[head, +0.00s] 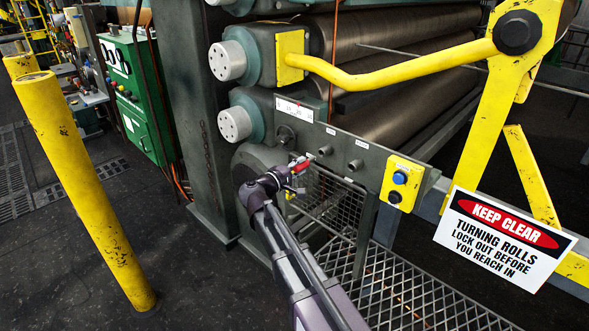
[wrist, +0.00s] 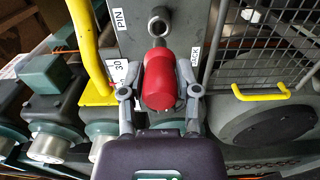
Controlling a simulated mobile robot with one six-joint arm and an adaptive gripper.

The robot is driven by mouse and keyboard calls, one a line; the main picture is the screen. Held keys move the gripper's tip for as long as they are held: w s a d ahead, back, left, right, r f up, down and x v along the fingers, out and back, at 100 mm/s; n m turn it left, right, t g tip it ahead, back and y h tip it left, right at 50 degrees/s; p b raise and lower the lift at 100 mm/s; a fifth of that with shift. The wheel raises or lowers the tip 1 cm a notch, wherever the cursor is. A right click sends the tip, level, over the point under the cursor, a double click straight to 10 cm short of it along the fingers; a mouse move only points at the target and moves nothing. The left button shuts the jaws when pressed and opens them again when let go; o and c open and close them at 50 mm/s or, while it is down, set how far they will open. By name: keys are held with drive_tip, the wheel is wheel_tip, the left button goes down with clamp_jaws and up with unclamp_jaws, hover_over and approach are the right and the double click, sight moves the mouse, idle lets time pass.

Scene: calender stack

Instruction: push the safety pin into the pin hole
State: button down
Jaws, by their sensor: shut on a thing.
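The safety pin has a red grip (wrist: 160,82), held between the two fingers of my gripper (wrist: 158,92) in the wrist view. Its red end also shows in the head view (head: 301,164), close in front of the grey panel. A round metal collar with a dark opening (wrist: 160,22) is on the panel just beyond the pin, beside a label reading PIN (wrist: 121,18). My gripper also shows in the head view (head: 297,167).
A yellow box with a blue button (head: 399,178) sits right of my gripper. Wire mesh (head: 335,205) lies below the panel. Large rolls (head: 400,50) and a yellow lever (head: 400,72) are above. A keep-clear sign (head: 505,237) hangs at right; a yellow post (head: 85,190) stands left.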

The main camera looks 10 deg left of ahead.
drive_tip(key=shift+v, duration=0.85)
drive_tip(key=shift+w+d, duration=0.1)
drive_tip(key=shift+w, duration=0.05)
drive_tip(key=shift+x, duration=1.85)
drive_tip(key=c, duration=1)
unclamp_jaws()
clamp_jaws()
